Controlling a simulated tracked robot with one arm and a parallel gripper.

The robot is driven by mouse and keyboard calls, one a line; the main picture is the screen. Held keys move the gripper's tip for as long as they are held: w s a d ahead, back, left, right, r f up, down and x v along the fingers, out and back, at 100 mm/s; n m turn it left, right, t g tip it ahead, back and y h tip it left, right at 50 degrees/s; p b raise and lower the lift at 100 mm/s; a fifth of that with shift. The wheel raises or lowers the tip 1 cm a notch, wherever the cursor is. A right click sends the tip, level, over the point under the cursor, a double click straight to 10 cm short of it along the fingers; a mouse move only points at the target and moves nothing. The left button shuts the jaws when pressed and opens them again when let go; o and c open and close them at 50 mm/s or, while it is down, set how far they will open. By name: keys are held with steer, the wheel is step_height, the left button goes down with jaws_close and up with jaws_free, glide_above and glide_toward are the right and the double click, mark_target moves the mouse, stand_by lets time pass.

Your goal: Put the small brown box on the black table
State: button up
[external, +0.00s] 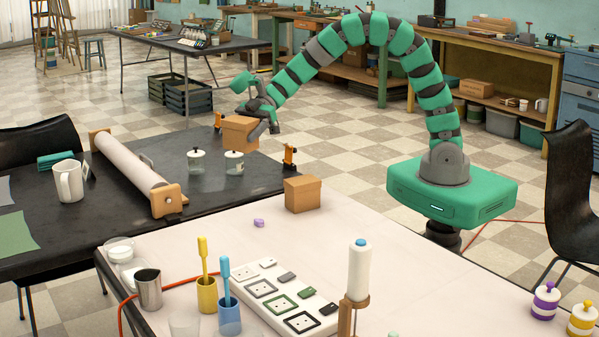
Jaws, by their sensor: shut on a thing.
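My gripper (262,115) is shut on a small brown box (239,133) and holds it in the air at the right part of the black table (228,195). The box appears above the tabletop, behind two lidded glass jars; its exact height is hard to tell. A second brown box (302,194) stands on the white table (350,215) near its far edge. The far finger of my gripper is partly hidden by the held box.
The glass jars (196,160) (234,163) stand close below the held box. A paper roll on wooden ends (135,170), a white mug (69,181) and an orange clamp (290,157) are also on the black table. Bare tabletop lies right of the roll.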

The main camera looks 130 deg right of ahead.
steer(key=s+d+f+m+h, duration=0.1)
steer(key=s+d+m+h, duration=0.2)
steer(key=s+d, duration=0.55)
steer(key=s+d+m+h, duration=0.3)
steer(key=d+h, duration=0.1)
steer(key=d, duration=0.9)
steer(key=s+d+f+m+h, duration=0.1)
steer(key=s+d+m+h, duration=0.2)
steer(key=s+d, duration=0.5)
steer(key=shift+w+d+f+b, duration=0.2)
steer(key=shift+d+f+b, duration=0.3)
steer(key=shift+f, duration=2)
steer(key=shift+w+d+f+b, duration=0.15)
steer(key=shift+d+f+b, duration=0.35)
steer(key=shift+f, duration=1.95)
steer(key=shift+w+d+f+b, duration=0.25)
steer(key=shift+f+b, duration=0.45)
steer(key=shift+f, duration=1.8)
steer(key=shift+f, duration=0.15)
steer(key=o, duration=1)
steer(key=shift+c, duration=0.2)
